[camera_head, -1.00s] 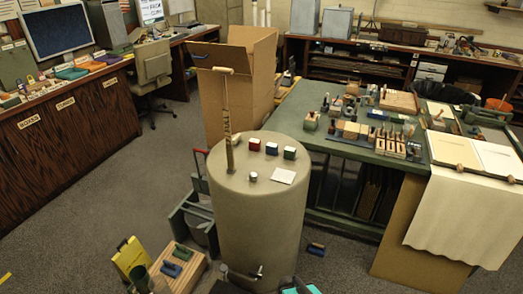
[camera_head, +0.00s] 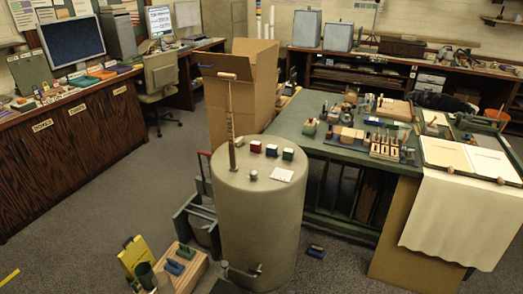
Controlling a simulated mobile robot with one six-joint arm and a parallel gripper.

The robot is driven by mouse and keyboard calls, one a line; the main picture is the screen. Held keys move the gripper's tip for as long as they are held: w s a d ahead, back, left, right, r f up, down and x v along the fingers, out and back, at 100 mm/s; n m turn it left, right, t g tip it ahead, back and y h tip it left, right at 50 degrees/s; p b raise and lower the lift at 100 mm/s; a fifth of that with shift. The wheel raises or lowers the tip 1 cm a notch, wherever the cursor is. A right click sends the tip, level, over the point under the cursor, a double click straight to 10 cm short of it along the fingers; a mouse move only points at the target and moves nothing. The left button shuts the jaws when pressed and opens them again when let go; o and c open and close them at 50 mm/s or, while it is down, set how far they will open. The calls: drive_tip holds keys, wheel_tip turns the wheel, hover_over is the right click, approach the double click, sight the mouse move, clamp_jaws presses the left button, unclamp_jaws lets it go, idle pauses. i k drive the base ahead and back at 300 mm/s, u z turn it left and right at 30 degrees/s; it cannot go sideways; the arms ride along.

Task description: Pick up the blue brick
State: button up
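A small blue brick (camera_head: 271,150) with a pale side sits upright on the flat top of a large beige drum (camera_head: 257,215) in the middle of the view. It stands between a similar red brick (camera_head: 256,146) at its left and a green brick (camera_head: 288,154) at its right, with small gaps. No gripper shows in the view, and nothing touches the blue brick.
On the drum top are a tall wooden-handled rod (camera_head: 231,120), a small pale cylinder (camera_head: 253,175) and a white card (camera_head: 282,174). A cluttered green table (camera_head: 300,125) stands close at the right. A blue-and-dark item (camera_head: 316,252) lies on the floor.

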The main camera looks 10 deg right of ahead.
sight(271, 150)
drive_tip(key=z, duration=0.15)
drive_tip(key=i, duration=0.9)
drive_tip(key=u, duration=0.05)
